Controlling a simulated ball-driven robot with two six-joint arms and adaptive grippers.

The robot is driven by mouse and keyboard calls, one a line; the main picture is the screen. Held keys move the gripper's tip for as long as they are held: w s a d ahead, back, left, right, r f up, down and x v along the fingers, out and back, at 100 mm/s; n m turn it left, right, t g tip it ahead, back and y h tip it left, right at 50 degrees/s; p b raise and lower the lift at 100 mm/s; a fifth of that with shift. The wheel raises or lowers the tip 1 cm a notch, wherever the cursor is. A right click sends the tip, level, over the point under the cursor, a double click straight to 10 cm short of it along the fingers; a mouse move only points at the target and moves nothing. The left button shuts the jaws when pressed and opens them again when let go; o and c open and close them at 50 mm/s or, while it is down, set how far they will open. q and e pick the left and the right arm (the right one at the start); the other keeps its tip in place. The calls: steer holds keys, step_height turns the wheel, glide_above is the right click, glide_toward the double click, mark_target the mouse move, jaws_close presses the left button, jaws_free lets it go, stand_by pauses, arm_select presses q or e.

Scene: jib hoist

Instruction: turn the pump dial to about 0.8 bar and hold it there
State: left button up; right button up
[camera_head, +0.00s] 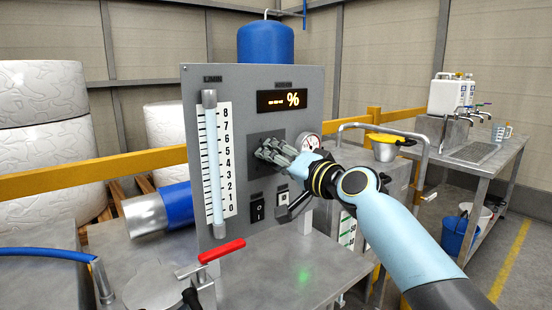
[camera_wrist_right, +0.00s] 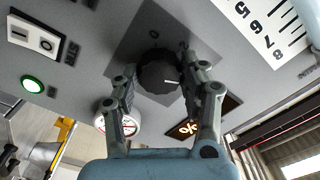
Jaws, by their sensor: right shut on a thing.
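The pump dial is a dark round knob (camera_wrist_right: 160,74) with a white mark, on a dark square plate (camera_wrist_right: 150,35) of the grey panel (camera_head: 240,90). My right gripper (camera_head: 272,152) is at that plate in the head view and hides the knob there. In the right wrist view its fingers (camera_wrist_right: 160,88) stand on both sides of the knob and are shut on it. A round gauge (camera_head: 309,142) sits just right of the gripper, partly covered; its reading is too small to tell. The display (camera_head: 284,100) shows dashes and a percent sign. My left gripper is not in view.
A flow tube with a number scale (camera_head: 218,160) is on the panel's left. Below the knob are a black switch (camera_head: 257,209) and a white switch (camera_head: 283,198). A red-handled valve (camera_head: 222,251) stands in front on the metal table (camera_head: 290,270). A side bench (camera_head: 480,152) is at right.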

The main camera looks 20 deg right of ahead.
steer(key=o, duration=1.2)
steer(key=v, duration=1.2)
